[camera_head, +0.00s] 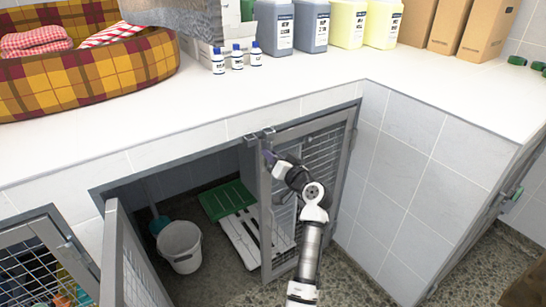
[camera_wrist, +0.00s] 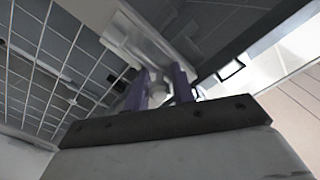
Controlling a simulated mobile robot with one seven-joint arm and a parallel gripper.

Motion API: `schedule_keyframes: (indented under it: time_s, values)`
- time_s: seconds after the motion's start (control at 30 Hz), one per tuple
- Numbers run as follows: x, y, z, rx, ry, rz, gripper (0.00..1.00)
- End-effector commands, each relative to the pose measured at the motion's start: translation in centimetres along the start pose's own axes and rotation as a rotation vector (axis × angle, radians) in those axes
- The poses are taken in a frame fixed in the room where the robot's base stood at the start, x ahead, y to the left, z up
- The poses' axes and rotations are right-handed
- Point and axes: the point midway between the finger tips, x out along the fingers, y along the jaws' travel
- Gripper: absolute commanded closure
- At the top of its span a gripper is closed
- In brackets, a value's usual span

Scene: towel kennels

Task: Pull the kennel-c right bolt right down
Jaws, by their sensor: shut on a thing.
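The kennel's right mesh door (camera_head: 345,165) stands below the counter. Its bolt is at the door's upper left corner, by a small metal bracket (camera_head: 260,134) under the counter edge. My gripper (camera_head: 269,158) is at that corner, with my arm reaching up in front of the door. In the wrist view, the purple fingers of my gripper (camera_wrist: 161,90) are shut on a pale, rounded bolt knob (camera_wrist: 158,92). The fingers and arm hide most of the bolt in the head view, so its exact position is unclear.
The left door (camera_head: 130,265) stands open. Inside are a white bucket (camera_head: 180,247), a green tray (camera_head: 227,199) and a white slatted board (camera_head: 240,240). The counter (camera_head: 330,90) holds a plaid pet bed (camera_head: 85,75), bottles and jugs (camera_head: 350,22). A tiled wall (camera_head: 400,150) bounds the right.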

Motion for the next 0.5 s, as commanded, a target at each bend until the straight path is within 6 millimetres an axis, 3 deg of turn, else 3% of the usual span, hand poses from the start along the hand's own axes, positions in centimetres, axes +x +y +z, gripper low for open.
schedule_keyframes:
  time_s: [0.23,0.5]
  values:
    - [0.0,0.3,0.5,0.005,-0.001,0.000,1.00]
    - [0.0,1.9,2.9,0.007,-0.002,-0.001,1.00]
